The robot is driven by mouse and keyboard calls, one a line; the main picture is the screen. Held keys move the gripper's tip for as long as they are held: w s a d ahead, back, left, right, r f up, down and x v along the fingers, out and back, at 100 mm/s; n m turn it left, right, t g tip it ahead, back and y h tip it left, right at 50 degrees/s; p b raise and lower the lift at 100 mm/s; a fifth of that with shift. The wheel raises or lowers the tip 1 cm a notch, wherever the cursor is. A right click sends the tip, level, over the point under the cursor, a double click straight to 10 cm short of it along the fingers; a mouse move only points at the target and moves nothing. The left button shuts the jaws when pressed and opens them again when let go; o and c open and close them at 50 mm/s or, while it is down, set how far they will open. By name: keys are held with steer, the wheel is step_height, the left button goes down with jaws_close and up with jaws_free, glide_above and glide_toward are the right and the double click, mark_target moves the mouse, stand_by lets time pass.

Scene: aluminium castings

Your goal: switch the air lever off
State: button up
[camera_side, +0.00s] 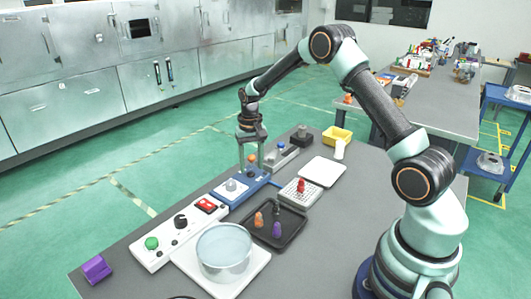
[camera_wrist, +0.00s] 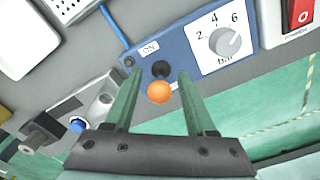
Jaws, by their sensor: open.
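The air lever has an orange ball (camera_wrist: 160,92) and a black base (camera_wrist: 160,69) on a blue panel (camera_wrist: 190,62). An "ON" label lies just beyond the base in the wrist view; another pale mark by the ball is mostly hidden. My gripper (camera_wrist: 157,76) is open, with one finger to each side of the lever and gaps between. In the side view my gripper (camera_side: 252,160) points down over the panel (camera_side: 236,201), with the orange ball (camera_side: 252,159) between its fingers. How high the fingertips are above the panel is hard to tell.
On the panel, a grey dial (camera_wrist: 226,41) marked "bar" sits beside the lever. A red rocker switch (camera_wrist: 301,14) is farther right. A grey fixture with a blue button (camera_wrist: 78,124) stands at left. A black tray (camera_side: 290,232) and a glass bowl (camera_side: 223,250) are nearby.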

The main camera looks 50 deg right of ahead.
steer(key=shift+f, duration=0.55)
jaws_close()
steer(key=shift+a, duration=0.1)
stand_by(1.0)
